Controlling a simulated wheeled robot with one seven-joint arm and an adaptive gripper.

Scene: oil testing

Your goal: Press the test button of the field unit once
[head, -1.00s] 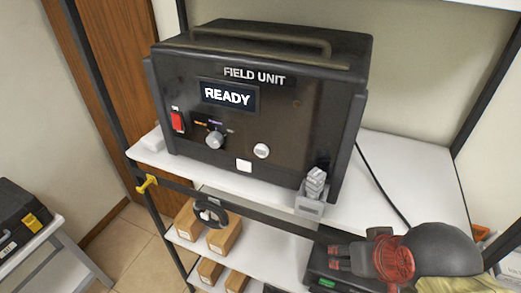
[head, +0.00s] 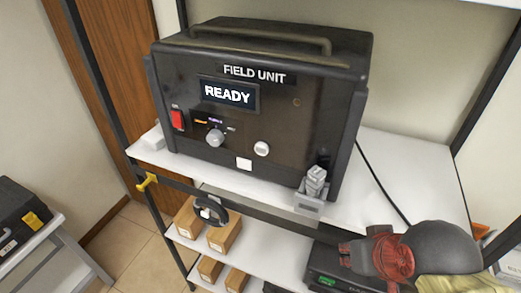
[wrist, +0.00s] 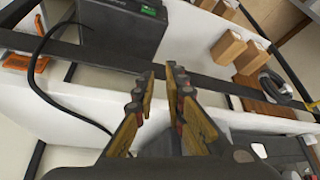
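The field unit (head: 225,120) is a black box on the white upper shelf, and its display (head: 229,95) reads READY. I cannot read any label telling which is the test button. My gripper (wrist: 160,71) is empty, with a narrow gap between its fingertips. In the head view it is at lower right, apart from the unit and in front of the shelf. Part of the unit's dark front (wrist: 285,150) shows at lower right in the wrist view.
A small grey block (head: 313,188) stands at the unit's lower right corner. A black cable (head: 380,188) runs over the shelf. A yellow clamp (head: 147,181) sits on the shelf's front bar. Cardboard boxes (head: 224,236) and a dark device (head: 335,272) are on the lower shelf.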

